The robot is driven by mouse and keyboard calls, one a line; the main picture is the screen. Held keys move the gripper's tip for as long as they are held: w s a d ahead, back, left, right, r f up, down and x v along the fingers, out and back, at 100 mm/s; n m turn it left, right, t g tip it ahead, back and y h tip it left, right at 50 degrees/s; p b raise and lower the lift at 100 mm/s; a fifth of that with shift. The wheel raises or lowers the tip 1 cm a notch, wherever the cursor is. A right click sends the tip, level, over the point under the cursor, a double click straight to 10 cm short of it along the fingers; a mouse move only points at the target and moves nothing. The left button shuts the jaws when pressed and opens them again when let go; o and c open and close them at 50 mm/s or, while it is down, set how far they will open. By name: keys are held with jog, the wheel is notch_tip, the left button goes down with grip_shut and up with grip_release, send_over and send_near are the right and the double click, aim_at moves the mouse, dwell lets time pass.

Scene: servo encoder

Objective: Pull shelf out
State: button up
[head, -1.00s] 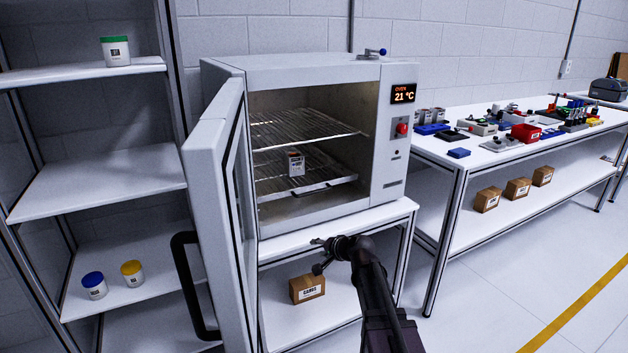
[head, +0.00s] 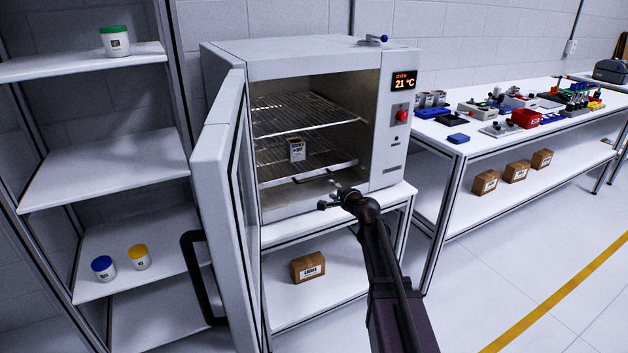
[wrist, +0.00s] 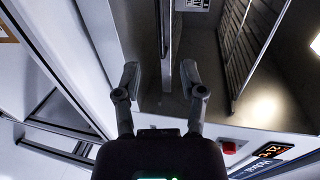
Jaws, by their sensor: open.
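The oven (head: 300,58) stands open with two wire shelves inside. The upper shelf (head: 300,115) is empty. The lower shelf (head: 275,173) carries a small white container with a dark-printed label (head: 297,149) and has a bar handle (head: 325,171) at its front. My gripper (head: 334,195) is in front of the oven opening, just below and in front of that handle. In the wrist view my gripper (wrist: 160,78) has its fingers apart with nothing held. A bar-like edge (wrist: 165,30) runs up from between the fingertips; contact cannot be told.
The oven door (head: 222,200) is swung open at the left, its black handle (head: 198,280) sticking outward. A cardboard box (head: 307,267) sits on the level under the oven. A rack with jars (head: 103,268) stands left, a workbench (head: 470,148) right. The floor at right is clear.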

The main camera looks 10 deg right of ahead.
aim_at(315, 179)
jog(key=b+x, duration=0.2)
jog(key=x, duration=1.1)
jog(key=shift+w+a+b, duration=0.1)
jog(key=shift+w+b, duration=0.1)
jog(key=shift+b, duration=0.15)
